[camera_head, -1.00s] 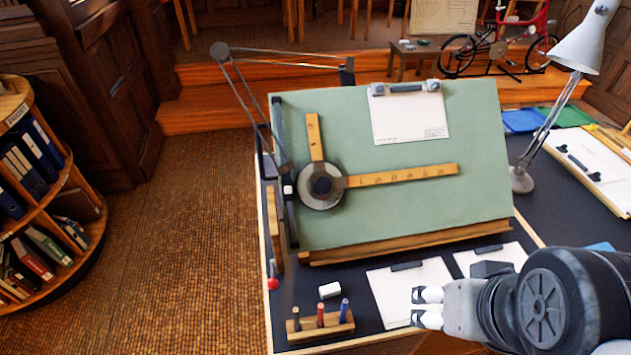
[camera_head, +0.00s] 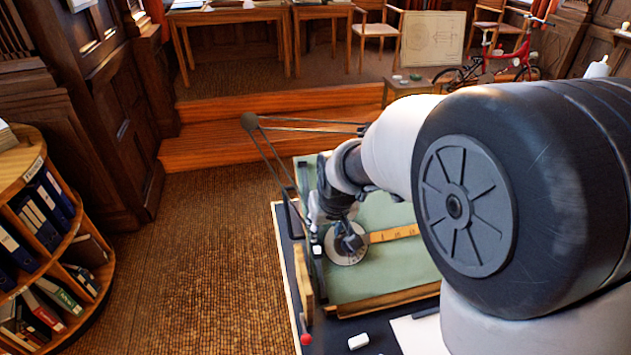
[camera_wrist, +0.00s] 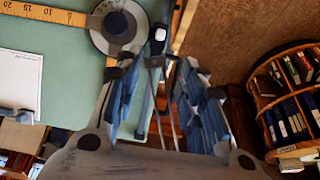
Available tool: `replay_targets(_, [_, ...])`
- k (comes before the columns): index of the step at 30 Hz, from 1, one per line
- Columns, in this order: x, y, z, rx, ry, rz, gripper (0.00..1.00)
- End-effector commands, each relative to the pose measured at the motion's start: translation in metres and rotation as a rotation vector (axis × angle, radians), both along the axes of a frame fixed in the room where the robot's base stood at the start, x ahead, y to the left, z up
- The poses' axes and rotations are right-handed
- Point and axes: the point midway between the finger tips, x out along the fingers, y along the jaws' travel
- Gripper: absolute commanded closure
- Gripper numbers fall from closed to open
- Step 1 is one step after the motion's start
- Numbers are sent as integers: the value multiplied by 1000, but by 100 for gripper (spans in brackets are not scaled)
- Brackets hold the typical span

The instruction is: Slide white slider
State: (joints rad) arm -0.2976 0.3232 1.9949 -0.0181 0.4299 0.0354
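The white slider (camera_head: 317,250) is a small white block on the dark rail along the left edge of the green drafting board (camera_head: 378,285). It is beside the round drafting head (camera_head: 347,246). In the wrist view the white slider (camera_wrist: 160,35) lies just beyond the gap between my fingertips. In the head view my gripper (camera_head: 318,222) is above the rail, close to the slider, and partly hidden by my wrist. I cannot tell whether a fingertip touches the slider.
The drafting head carries wooden rulers (camera_head: 394,234), next to my gripper. Thin linkage rods (camera_head: 273,160) rise at the board's back left. A white eraser (camera_head: 358,341) lies in front of the board. A round bookshelf (camera_head: 45,235) stands left, with open floor between.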

Motion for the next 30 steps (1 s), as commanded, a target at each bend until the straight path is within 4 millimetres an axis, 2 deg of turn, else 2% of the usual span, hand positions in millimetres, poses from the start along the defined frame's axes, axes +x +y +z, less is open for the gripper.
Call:
replay_targets(5, [7,4,-15,-1,2,3,63])
replay_targets(21, [47,14,-120,-2,4,3,63])
replay_targets(25, [55,17,-141,-2,3,3,63])
replay_targets(30, [63,19,-158,-2,2,3,63])
